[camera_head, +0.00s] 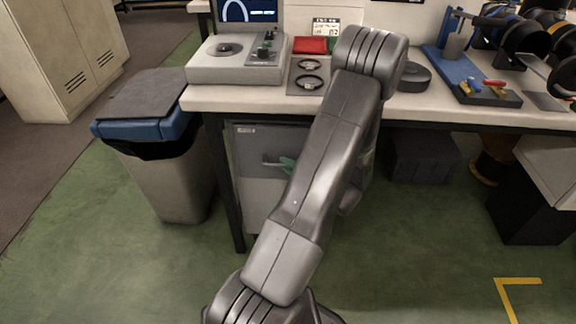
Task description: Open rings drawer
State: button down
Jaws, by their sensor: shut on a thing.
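A grey drawer unit (258,146) stands under the workbench, left of centre, with a small label near the top left of its front. Its metal handle (270,161) shows partly on the upper front. My gripper (286,164) shows only as a small green tip at the right end of this handle, and it is shut on it. The rest of the gripper is hidden behind my own arm, which crosses the middle of the view. The upper drawer front looks about flush with the unit, but the arm covers its right side. The label's writing is too small to read.
The workbench (420,108) carries an instrument with a screen (236,62), two rings on a mat (309,76) and a blue tool fixture (455,70). A lidded bin (165,175) stands close left of the bench leg (224,190). Green floor before the drawer is clear.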

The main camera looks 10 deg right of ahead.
jog(key=shift+s, duration=0.15)
jog(key=s+a+p, duration=0.1)
jog(key=s+a, duration=0.2)
jog(key=s, duration=0.7)
jog(key=s+a, duration=0.3)
jog(key=s, duration=0.8)
jog(key=shift+p, duration=0.4)
jog(key=c, duration=1.5)
grip_release()
